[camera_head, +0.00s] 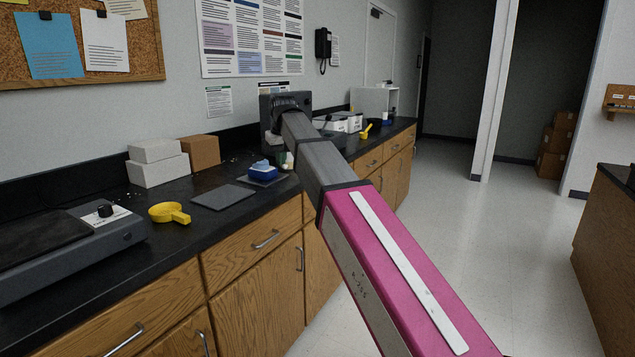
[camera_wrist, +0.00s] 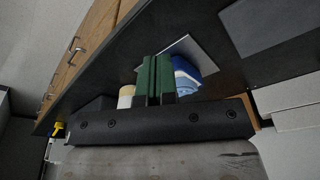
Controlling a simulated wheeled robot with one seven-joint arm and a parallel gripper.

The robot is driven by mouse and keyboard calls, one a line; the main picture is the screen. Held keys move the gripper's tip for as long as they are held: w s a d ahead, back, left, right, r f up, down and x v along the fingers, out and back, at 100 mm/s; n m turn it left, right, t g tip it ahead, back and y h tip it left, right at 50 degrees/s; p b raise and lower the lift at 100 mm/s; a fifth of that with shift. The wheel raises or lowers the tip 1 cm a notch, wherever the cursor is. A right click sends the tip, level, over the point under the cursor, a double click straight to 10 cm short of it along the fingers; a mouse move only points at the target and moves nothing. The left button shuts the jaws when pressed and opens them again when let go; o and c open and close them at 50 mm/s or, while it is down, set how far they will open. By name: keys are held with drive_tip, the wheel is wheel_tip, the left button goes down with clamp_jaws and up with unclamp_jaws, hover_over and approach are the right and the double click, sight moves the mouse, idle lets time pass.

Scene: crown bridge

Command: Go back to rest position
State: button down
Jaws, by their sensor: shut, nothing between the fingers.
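My gripper (camera_wrist: 154,78) has its two green fingers pressed together with nothing between them, above the black counter (camera_wrist: 115,80). A blue and white object (camera_head: 262,169) sits on a small dark plate at the counter's front part, just left of my gripper. It also shows in the wrist view (camera_wrist: 187,72), right beside the fingers and partly hidden by them. My pink and grey arm reaches over the counter's front edge from the lower right.
A flat grey plate (camera_head: 223,197), a yellow scoop (camera_head: 169,213) and a grey device with a knob (camera_head: 85,235) lie to the left. White boxes (camera_head: 157,164) and a brown box (camera_head: 201,152) stand at the wall. The floor (camera_head: 455,235) at right is clear.

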drive_tip(key=s+d+f+m, duration=0.1)
drive_tip(key=s+d+f, duration=0.3)
drive_tip(key=d+f, duration=0.6)
drive_tip(key=s+d+f+m+g, duration=0.15)
drive_tip(key=s+d+f, duration=0.35)
drive_tip(key=f, duration=0.9)
drive_tip(key=s+d+f+m, duration=0.1)
drive_tip(key=s+d+f, duration=0.2)
drive_tip(key=d+f, duration=0.7)
drive_tip(key=s+d+f+m, duration=0.1)
drive_tip(key=s+d+f, duration=0.2)
drive_tip(key=s+f, duration=0.2)
drive_tip(key=s+d+f+m+h, duration=0.1)
drive_tip(key=s+d+f, duration=0.2)
drive_tip(key=s+f, duration=0.2)
drive_tip(key=shift+s+d+f, duration=0.15)
drive_tip(key=shift+s+f, duration=0.15)
drive_tip(key=shift+f, duration=0.25)
drive_tip(key=shift+g, duration=0.25)
